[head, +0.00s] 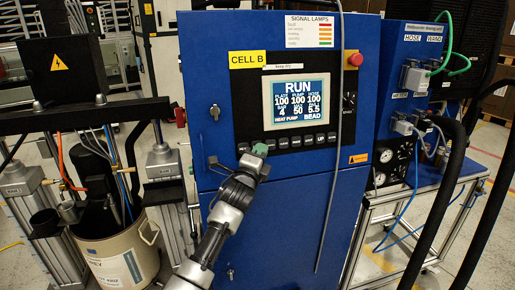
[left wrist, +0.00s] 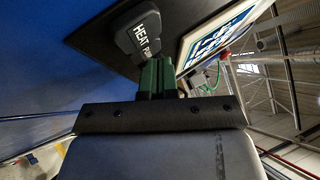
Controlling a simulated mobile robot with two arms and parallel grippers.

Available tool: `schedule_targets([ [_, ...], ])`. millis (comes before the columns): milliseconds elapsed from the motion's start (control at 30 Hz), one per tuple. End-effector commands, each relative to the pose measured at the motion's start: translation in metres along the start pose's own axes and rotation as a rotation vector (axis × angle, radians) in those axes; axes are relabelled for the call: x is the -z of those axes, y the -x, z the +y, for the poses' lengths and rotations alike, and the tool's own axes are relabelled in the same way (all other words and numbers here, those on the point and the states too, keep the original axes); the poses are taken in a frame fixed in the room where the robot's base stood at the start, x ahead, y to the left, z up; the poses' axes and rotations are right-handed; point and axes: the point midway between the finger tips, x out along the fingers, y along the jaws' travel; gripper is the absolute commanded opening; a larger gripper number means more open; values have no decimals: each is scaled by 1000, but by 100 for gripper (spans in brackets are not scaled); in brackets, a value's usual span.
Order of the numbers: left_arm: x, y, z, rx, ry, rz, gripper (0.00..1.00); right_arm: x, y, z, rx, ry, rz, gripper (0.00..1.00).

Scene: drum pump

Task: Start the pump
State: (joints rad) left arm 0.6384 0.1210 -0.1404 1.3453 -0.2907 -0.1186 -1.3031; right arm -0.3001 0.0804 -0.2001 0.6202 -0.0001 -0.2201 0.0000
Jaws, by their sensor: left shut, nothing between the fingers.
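The blue control cabinet (head: 280,215) carries a lit screen (head: 297,102) that reads RUN, with PLATE, PUMP and HOSE each at 100 and HEAT PUMP and BEAD along the bottom. A row of dark keys (head: 320,138) runs below the screen. My left gripper (head: 259,150) is at the left end of this row, its green fingertips shut and empty. In the left wrist view the fingertips (left wrist: 157,78) are just below the grey HEAT PUMP key (left wrist: 137,32); I cannot tell whether they touch it. The drum (head: 120,258) stands under the pump at the left. My right gripper is not in view.
A red button (head: 355,60) is at the panel's upper right, with a black rotary switch (head: 349,101) below it. A grey cable hangs down the cabinet front. A blue hose and wand panel (head: 415,75) on a metal frame stands to the right, with thick black hoses before it.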

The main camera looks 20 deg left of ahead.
Motion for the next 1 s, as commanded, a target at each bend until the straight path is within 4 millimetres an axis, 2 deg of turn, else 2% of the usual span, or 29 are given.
schedule_targets([
  [1000, 10, 14, -10, 0, 1, 0, 0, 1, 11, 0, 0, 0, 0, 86],
])
